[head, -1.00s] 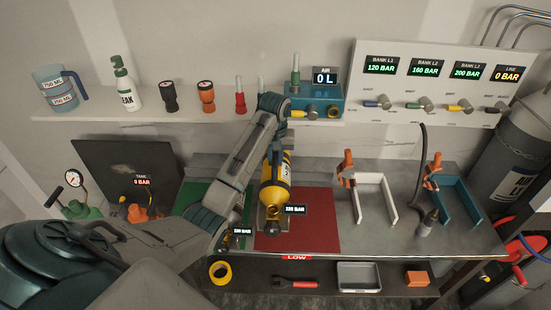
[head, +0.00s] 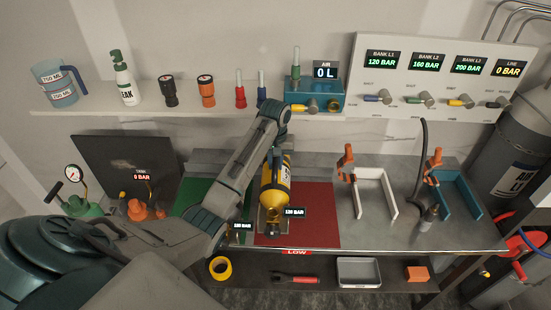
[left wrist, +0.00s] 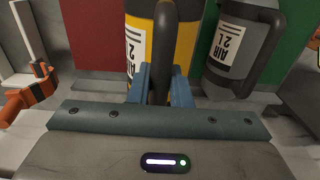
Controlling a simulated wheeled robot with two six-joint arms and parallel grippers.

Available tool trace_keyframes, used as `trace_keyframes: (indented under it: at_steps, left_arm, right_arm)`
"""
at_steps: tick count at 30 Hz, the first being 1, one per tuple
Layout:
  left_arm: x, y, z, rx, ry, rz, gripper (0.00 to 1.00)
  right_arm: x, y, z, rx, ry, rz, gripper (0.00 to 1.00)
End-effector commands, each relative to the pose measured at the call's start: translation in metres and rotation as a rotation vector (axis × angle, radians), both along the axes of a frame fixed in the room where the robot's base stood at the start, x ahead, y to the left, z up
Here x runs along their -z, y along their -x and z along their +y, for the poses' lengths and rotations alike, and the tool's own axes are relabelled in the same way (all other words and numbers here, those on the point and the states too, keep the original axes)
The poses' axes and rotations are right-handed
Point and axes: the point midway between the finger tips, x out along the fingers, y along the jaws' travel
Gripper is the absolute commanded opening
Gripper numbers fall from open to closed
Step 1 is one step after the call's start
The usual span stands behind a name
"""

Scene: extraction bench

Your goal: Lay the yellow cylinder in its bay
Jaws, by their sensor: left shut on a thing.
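The yellow cylinder (head: 274,184), with a dark band and a valve at its near end, is over the red mat (head: 315,222). I cannot tell whether it touches the mat. My left gripper (head: 278,147) is at its far end; in the left wrist view its blue fingers (left wrist: 161,86) are shut around the cylinder's dark handle. The yellow body (left wrist: 184,45) shows behind them. A white bracket bay (head: 391,195) and a teal bracket bay (head: 468,199), each with an orange clamp, stand to the right. My right gripper is out of view.
A grey cylinder (left wrist: 240,42) is close beside the yellow one, mostly hidden by my arm in the head view. The green mat (head: 195,197) lies left. A black hose (head: 423,150) stands between the two bays. The bench between red mat and white bay is clear.

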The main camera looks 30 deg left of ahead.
Motion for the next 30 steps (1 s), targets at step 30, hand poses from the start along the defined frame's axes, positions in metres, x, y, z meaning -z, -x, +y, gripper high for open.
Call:
trace_keyframes:
  at_steps: [30]
  left_arm:
    - [0.069,-0.002,0.0,0.0,-0.001,-0.006,0.0]
  right_arm:
    - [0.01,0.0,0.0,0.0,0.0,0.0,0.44]
